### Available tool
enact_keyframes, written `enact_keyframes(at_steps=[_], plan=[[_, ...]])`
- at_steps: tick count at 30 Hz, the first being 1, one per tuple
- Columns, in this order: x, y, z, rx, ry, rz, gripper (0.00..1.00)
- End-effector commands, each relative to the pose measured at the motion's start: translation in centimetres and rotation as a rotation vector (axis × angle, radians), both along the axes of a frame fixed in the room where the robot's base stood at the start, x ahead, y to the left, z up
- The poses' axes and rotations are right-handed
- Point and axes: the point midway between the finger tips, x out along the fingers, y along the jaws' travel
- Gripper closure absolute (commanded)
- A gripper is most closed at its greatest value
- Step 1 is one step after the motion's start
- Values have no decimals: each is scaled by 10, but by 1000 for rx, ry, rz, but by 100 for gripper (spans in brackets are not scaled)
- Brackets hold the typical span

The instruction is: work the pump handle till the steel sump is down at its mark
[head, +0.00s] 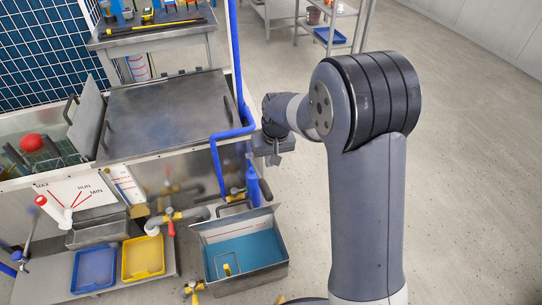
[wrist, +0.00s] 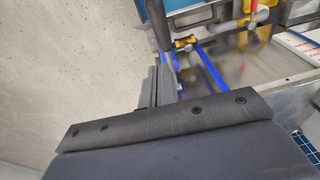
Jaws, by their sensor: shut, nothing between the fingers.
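My gripper (head: 272,155) hangs right of the bench's blue upright pipe, shut and empty, apart from any handle. In the wrist view its closed fingers (wrist: 162,85) point up the picture. A grey open tank (head: 275,262) with teal liquid and a red line on its inner back wall stands on the floor below; it looks like the sump, but I cannot be sure. A white bar with a red end (head: 53,213) slants up at the lower left, beside a small steel box (head: 98,226). I cannot tell whether this bar is the pump handle.
A steel-topped bench (head: 165,110) stands left of my gripper, with a blue pipe (head: 218,165) along its edge. Blue (head: 94,268) and yellow (head: 143,257) trays lie below. The floor (head: 470,150) at right is clear.

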Motion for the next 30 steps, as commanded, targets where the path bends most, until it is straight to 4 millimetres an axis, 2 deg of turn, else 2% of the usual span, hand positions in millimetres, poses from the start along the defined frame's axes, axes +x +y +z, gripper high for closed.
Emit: enact_keyframes(at_steps=[1, 6, 12, 18, 30], plan=[[1, 1, -15, -1, 5, 0, 100], [6, 5, -50, -1, 4, 0, 100], [-4, 8, -75, 0, 2, 0, 100], [-8, 9, -84, 1, 0, 0, 100], [-8, 9, -85, 1, -2, 0, 100]])
